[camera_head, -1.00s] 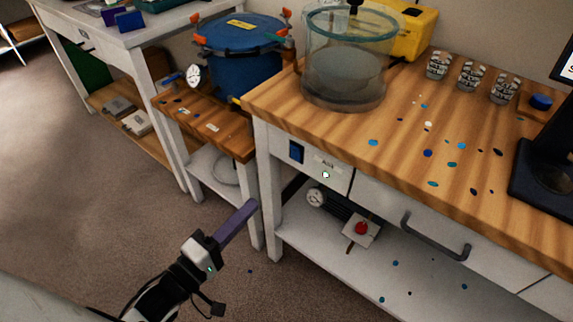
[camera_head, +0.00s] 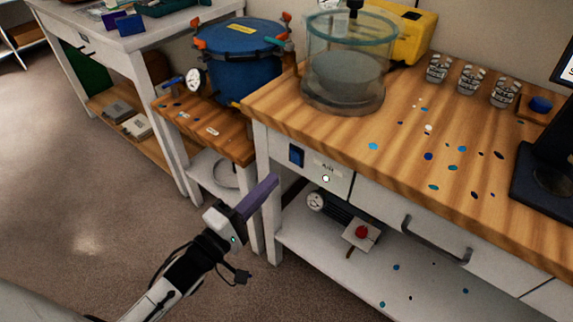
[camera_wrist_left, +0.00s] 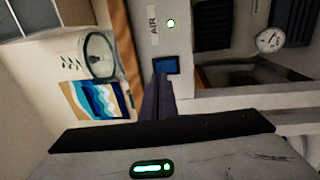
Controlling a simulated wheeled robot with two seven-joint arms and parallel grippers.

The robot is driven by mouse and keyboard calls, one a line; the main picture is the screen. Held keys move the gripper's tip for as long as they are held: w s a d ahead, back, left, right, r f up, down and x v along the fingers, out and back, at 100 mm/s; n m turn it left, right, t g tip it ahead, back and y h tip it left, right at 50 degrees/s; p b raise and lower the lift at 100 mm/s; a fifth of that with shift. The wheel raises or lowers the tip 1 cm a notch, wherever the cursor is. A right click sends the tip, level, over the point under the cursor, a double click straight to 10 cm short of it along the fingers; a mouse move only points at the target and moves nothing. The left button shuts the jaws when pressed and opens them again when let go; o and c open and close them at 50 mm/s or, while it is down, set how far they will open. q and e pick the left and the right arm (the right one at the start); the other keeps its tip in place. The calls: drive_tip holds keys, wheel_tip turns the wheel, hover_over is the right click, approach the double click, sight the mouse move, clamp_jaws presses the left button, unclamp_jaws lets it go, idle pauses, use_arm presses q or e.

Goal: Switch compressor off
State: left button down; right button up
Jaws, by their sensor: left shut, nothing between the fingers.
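The compressor switch is a blue rocker (camera_head: 296,155) on the white front panel of the wooden-topped bench, beside an AIR label (camera_head: 328,166). A small pale green-white lamp (camera_head: 326,178) glows by the label. In the left wrist view the blue switch (camera_wrist_left: 166,65) lies just beyond my fingertips, with the lamp (camera_wrist_left: 171,23) above. My left gripper (camera_head: 274,180) is shut and empty, its purple fingers pointing up toward the panel, below and left of the switch. They appear apart from it in the head view. My right gripper is out of view.
Under the bench is a dark unit with a gauge (camera_head: 315,200) and a red knob (camera_head: 362,232). A drawer handle (camera_head: 436,240) juts out to the right. A blue pressure pot (camera_head: 240,70) stands left. The floor in front is clear.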

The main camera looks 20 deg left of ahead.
sight(296, 156)
use_arm(q)
drive_tip(key=x, duration=0.7)
